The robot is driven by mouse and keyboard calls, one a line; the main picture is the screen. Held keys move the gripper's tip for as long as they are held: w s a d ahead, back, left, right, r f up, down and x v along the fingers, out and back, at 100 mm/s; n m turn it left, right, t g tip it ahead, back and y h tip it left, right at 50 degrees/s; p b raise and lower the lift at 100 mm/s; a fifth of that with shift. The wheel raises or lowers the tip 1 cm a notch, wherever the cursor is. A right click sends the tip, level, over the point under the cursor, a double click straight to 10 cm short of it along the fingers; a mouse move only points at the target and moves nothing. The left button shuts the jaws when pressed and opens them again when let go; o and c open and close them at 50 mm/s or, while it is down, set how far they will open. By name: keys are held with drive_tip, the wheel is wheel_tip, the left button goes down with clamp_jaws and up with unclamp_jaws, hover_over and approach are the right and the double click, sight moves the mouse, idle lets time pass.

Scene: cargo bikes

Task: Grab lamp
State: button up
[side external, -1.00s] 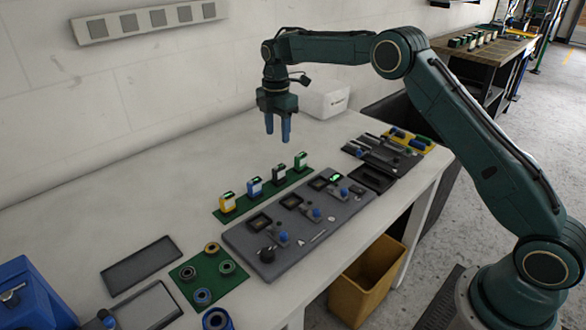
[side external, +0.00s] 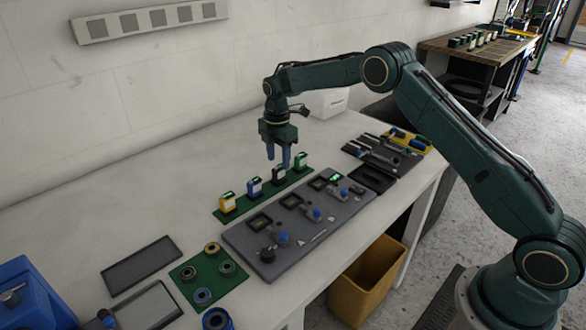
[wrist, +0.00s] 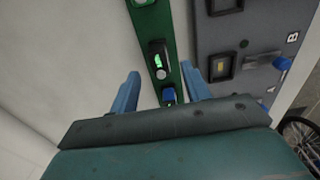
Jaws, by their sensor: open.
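Several small lamps stand in a row on a green strip (side external: 241,206): a yellow one (side external: 227,202), a blue one (side external: 254,187), a black one (side external: 278,176) and a green one (side external: 301,161). My gripper (side external: 278,162) is open and points down just above the row, near the black and green lamps. In the wrist view the black lamp (wrist: 157,58), with a bright green mark, lies ahead between the spread fingers (wrist: 161,84). The blue lamp (wrist: 169,95) shows nearer, partly hidden by my gripper body. Nothing is held.
A grey panel (side external: 270,256) with square sockets and blue knobs lies beside the strip. A green mat (side external: 232,286) with rings is at the front left. A white box (side external: 328,104) stands behind. A yellow bin (side external: 368,288) is below the table edge. The table left of the strip is clear.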

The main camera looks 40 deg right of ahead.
sight(279, 167)
drive_tip(key=shift+f, duration=2.6)
clamp_jaws()
drive_tip(key=shift+r, duration=0.2)
wheel_tip(279, 167, up, 20)
drive_tip(key=shift+f, duration=0.15)
drive_tip(key=shift+f, duration=0.1)
